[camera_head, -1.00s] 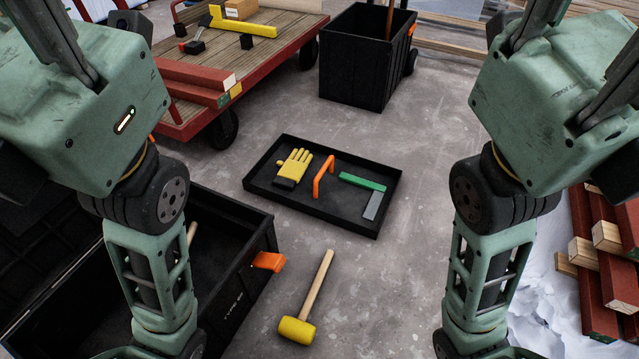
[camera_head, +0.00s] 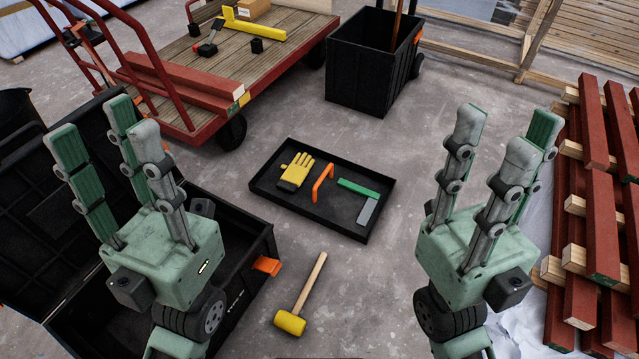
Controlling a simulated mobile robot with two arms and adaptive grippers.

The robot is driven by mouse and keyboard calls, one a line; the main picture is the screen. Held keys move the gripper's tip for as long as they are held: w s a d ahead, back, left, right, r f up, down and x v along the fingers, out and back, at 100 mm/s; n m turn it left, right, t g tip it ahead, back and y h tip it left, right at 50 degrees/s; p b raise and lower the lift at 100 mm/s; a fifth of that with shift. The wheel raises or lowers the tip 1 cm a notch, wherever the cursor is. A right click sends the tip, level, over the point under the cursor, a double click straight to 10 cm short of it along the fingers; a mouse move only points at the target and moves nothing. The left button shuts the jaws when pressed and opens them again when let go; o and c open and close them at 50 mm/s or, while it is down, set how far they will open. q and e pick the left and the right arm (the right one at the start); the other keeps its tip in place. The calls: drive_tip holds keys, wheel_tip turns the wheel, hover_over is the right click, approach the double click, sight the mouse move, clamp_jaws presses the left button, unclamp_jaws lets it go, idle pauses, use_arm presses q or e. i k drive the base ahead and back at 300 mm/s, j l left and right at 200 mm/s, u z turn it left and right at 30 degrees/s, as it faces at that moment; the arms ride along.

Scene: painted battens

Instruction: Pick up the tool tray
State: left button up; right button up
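The black tool tray (camera_head: 335,220) lies flat on the concrete floor in the middle of the head view. In it are a yellow glove (camera_head: 297,170), an orange handle (camera_head: 322,182) that stands up like an arch, and a green and grey square tool (camera_head: 360,194). My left gripper (camera_head: 112,130) is open and empty, fingers raised, over the open toolbox left of the tray. My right gripper (camera_head: 503,140) is open and empty, fingers raised, to the right of the tray. Neither gripper touches the tray.
A mallet (camera_head: 291,320) with a yellow head lies in front of the tray. The open black toolbox (camera_head: 250,262) is at left. A wooden-decked cart (camera_head: 262,58) and a black bin (camera_head: 362,80) stand behind. Red battens (camera_head: 585,215) are stacked at right. Bare floor surrounds the tray.

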sight(320, 198)
drive_tip(key=i+l+u, duration=0.2)
drive_tip(key=l, duration=0.2)
drive_tip(key=i+l+u, duration=0.2)
drive_tip(key=l, duration=0.2)
drive_tip(key=i+l+u, duration=0.2)
drive_tip(key=l, duration=0.2)
drive_tip(key=l+u, duration=0.25)
drive_tip(key=l, duration=0.2)
drive_tip(key=i+l+u, duration=0.2)
drive_tip(key=l, duration=0.25)
drive_tip(key=k, duration=0.1)
